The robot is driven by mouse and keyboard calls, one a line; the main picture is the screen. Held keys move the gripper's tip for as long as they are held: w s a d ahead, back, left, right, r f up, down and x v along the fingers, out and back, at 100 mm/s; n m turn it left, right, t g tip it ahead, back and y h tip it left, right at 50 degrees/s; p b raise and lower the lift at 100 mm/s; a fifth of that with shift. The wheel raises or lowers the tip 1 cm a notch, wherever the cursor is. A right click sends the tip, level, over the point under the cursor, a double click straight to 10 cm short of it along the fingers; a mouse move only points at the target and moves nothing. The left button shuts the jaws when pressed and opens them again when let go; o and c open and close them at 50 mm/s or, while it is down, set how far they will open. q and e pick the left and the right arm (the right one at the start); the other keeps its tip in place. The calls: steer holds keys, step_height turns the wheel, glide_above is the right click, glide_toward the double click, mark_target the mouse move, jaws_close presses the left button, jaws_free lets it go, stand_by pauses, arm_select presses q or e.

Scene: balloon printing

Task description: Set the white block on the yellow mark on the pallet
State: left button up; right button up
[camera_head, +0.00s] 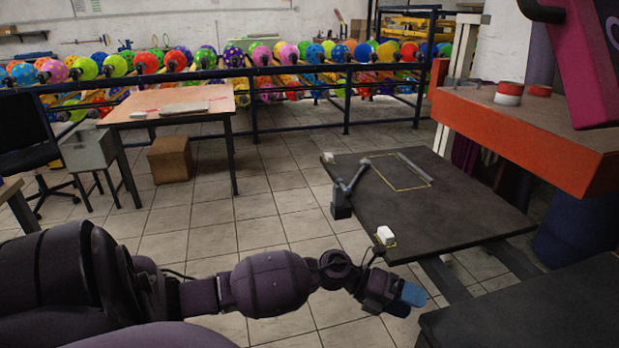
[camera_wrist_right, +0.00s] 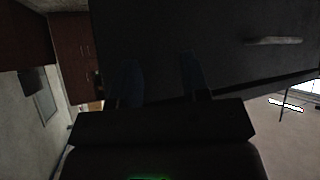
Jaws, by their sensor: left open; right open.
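The pallet is a dark flat board (camera_head: 440,215) at the right of the head view. A white block (camera_head: 385,235) sits at its near left corner, at a small yellow mark (camera_head: 377,242) that shows around its base. A second white block (camera_head: 328,157) sits at the far left corner. A thin yellow rectangle (camera_head: 405,188) is outlined on the far part of the board. My left gripper (camera_head: 408,298), with blue fingertips, is open, nearer than the first block and apart from it. My right gripper (camera_wrist_right: 160,80) shows two separated dark fingers with nothing visible between them.
A grey jointed bar (camera_head: 350,178) stands at the board's left edge, and a grey strip (camera_head: 414,167) lies on it. An orange machine table (camera_head: 520,130) overhangs the right side. A dark surface (camera_head: 540,320) is at lower right. Tiled floor is open at left.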

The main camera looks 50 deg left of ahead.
arm_select(q)
steer(key=s+f+n+t+y, duration=0.1)
steer(key=s+f+n+y, duration=0.3)
steer(key=s+n, duration=0.4)
steer(key=s+a+f+n+y, duration=0.1)
steer(key=s+f+n+y, duration=0.3)
steer(key=s+n, duration=0.4)
steer(key=s+f+n+t+y, duration=0.1)
steer(key=s+f+n+y, duration=0.3)
steer(key=n, duration=1.2)
steer(key=s+f, duration=0.1)
steer(key=s, duration=0.3)
steer(key=shift+s+a+f+t+y, duration=0.2)
steer(key=shift+f+t+y, duration=0.1)
steer(key=shift+f+y, duration=0.1)
arm_select(e)
steer(key=shift+r, duration=0.1)
arm_select(q)
steer(key=shift+s+a+r+p, duration=0.1)
steer(key=shift+r+p, duration=1.15)
steer(key=shift+p, duration=0.35)
arm_select(e)
steer(key=shift+s+d+r, duration=0.1)
steer(key=shift+d+r, duration=0.05)
steer(key=shift+r, duration=0.45)
steer(key=shift+d+r, duration=0.1)
steer(key=shift+r, duration=0.5)
steer(key=shift+w+r, duration=0.1)
steer(key=shift+w, duration=0.1)
